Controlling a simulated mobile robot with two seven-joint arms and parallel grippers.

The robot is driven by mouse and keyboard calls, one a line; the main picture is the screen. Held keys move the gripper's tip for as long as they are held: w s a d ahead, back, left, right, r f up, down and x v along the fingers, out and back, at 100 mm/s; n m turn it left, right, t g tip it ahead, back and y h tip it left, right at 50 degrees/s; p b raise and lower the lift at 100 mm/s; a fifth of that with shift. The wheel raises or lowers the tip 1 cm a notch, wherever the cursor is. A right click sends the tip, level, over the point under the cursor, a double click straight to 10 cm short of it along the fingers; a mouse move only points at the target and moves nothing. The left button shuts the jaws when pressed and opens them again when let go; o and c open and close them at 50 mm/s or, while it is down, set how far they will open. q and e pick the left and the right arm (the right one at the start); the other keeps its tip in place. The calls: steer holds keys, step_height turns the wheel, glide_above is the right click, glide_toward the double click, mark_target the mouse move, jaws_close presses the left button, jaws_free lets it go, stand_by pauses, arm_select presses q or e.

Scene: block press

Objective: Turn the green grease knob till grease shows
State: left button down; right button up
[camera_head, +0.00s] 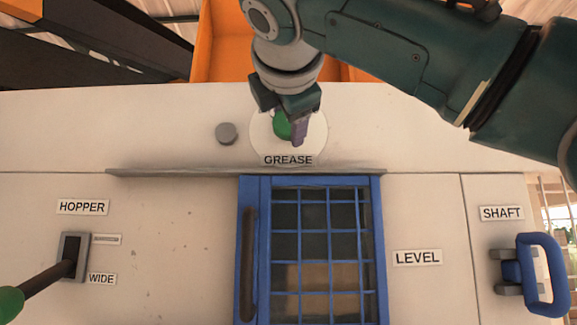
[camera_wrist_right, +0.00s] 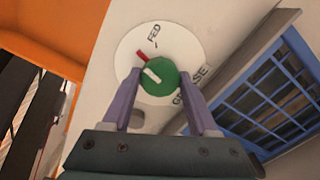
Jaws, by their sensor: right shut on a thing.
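The green grease knob (camera_head: 281,125) sits on a round white dial plate (camera_head: 316,131) above the GREASE label. In the right wrist view the knob (camera_wrist_right: 164,86) has a white stripe on its face, and a short red mark (camera_wrist_right: 141,55) lies just beyond its edge. The word FED (camera_wrist_right: 153,33) is on the plate above the red mark. My right gripper (camera_head: 290,128) is shut on the knob, with one purple finger on each side in the wrist view (camera_wrist_right: 160,100). In the head view it partly hides the knob. My left gripper is not in view.
A grey round stud (camera_head: 226,133) is left of the plate. A ledge (camera_head: 200,172) runs below, over a blue barred window (camera_head: 315,240). A hopper lever (camera_head: 45,278) is at lower left, a blue shaft handle (camera_head: 545,270) at right. An orange bin (camera_head: 222,50) stands behind.

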steer(key=shift+m+b, duration=1.6)
steer(key=shift+m, duration=1.7)
steer(key=o, duration=1.4)
